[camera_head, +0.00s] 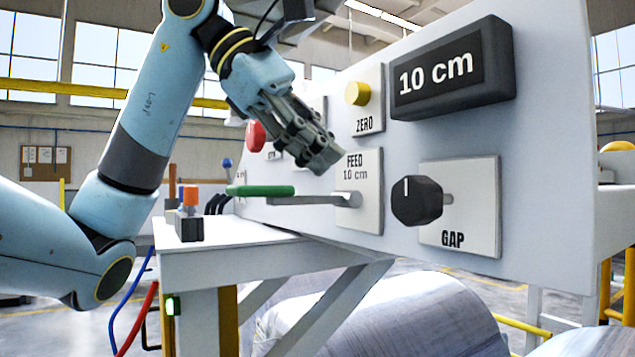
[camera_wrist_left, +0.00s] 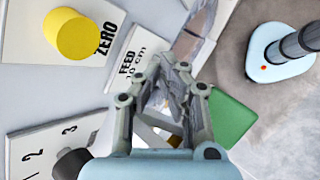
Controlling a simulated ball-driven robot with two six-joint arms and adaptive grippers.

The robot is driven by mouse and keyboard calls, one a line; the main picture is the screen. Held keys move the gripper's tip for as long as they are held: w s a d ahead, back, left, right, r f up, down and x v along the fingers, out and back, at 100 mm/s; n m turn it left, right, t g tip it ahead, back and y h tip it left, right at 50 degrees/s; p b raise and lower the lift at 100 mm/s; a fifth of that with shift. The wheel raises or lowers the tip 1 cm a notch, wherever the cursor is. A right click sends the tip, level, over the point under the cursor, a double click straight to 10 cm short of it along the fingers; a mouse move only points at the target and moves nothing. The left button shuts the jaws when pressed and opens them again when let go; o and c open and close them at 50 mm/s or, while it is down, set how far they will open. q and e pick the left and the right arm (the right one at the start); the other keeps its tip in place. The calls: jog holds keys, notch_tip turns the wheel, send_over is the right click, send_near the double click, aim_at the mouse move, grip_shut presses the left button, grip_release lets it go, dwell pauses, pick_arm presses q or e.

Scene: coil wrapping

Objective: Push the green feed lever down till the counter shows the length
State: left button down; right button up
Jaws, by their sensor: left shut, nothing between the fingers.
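The feed lever is a metal rod with a green handle (camera_head: 260,190), standing about level out to the left of the FEED plate (camera_head: 366,165), which is marked 10 cm. The counter (camera_head: 450,72) reads "10 cm". My left gripper (camera_head: 325,160) is shut and empty. It points down to the right, above the lever's rod, with a visible gap between fingertips and rod. In the left wrist view the green handle (camera_wrist_left: 232,118) lies to the right of the shut fingers (camera_wrist_left: 175,85), partly hidden by them. My right gripper is not in view.
A yellow ZERO button (camera_head: 357,94) sits above the FEED plate and a black GAP knob (camera_head: 416,201) to its right. A red button (camera_head: 255,136) is behind my left gripper. A white table (camera_head: 250,255) with a small orange-topped block (camera_head: 190,212) stands below.

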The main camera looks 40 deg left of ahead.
pick_arm(q)
jog(key=shift+r, duration=0.1)
notch_tip(320, 180, up, 5)
jog(key=p, duration=0.4)
jog(key=shift+w+p, duration=0.15)
jog(key=shift+p, duration=0.25)
dwell(0.5)
